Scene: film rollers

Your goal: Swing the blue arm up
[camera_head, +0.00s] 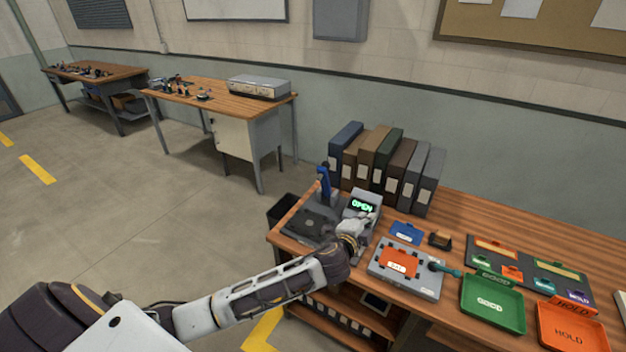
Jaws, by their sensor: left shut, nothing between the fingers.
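The blue arm (324,184) stands upright on a dark machine base (311,221) at the near left end of the wooden bench. A small grey display box (362,203) beside it reads "OPEN" in green. My left gripper (364,224) is just in front of the display box, to the right of the blue arm and apart from it. Its fingers are small in the picture and look closed and empty. My right gripper is not in view.
A row of binders (387,165) stands behind the machine against the wall. To the right are a grey box with an orange label (400,262), a green tray (493,303) and an orange tray (572,328). A dark bin (283,208) stands left of the bench. The floor at left is clear.

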